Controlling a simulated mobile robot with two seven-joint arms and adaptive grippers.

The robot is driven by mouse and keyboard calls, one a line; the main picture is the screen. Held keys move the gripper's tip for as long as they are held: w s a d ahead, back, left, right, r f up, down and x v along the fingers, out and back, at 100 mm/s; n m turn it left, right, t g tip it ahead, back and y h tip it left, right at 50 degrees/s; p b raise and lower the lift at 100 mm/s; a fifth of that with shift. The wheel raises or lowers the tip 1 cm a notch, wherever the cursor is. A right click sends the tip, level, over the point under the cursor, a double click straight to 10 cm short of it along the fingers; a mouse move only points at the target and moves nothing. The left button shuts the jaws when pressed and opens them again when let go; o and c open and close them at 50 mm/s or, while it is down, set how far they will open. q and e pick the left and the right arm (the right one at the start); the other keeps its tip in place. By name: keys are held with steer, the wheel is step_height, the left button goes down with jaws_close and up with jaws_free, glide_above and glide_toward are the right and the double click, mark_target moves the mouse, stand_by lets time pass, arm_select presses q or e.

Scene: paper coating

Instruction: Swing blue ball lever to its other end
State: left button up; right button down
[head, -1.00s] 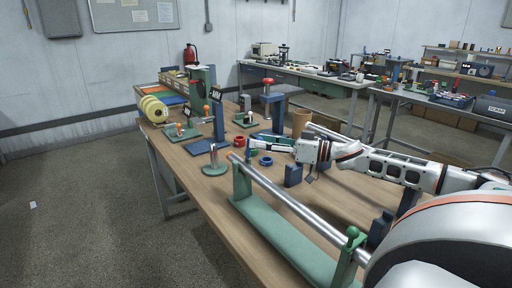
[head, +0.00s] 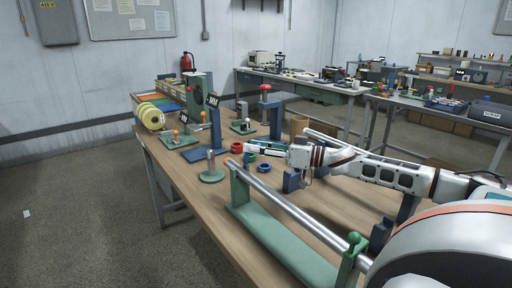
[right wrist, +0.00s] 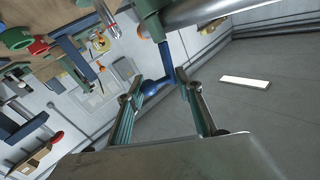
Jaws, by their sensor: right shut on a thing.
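The blue ball lever (right wrist: 153,87) shows in the right wrist view, joined to the end of a green post beside a steel roller (right wrist: 205,10). Its round blue end lies between the fingers of my right gripper (right wrist: 160,90), which is shut on it. In the head view my right gripper (head: 265,150) reaches in from the right, at the far end of the steel roller (head: 290,208). The lever is mostly hidden there by the gripper and post. My left gripper is not in view.
The green roller stand (head: 285,245) runs along the near table edge. Open floor lies left of the table.

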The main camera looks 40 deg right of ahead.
steer(key=shift+d, duration=0.15)
steer(key=shift+f+m, duration=0.15)
steer(key=shift+m, duration=0.15)
steer(key=c, duration=1.5)
jaws_free()
steer(key=v, duration=1.2)
steer(key=shift+f, duration=0.15)
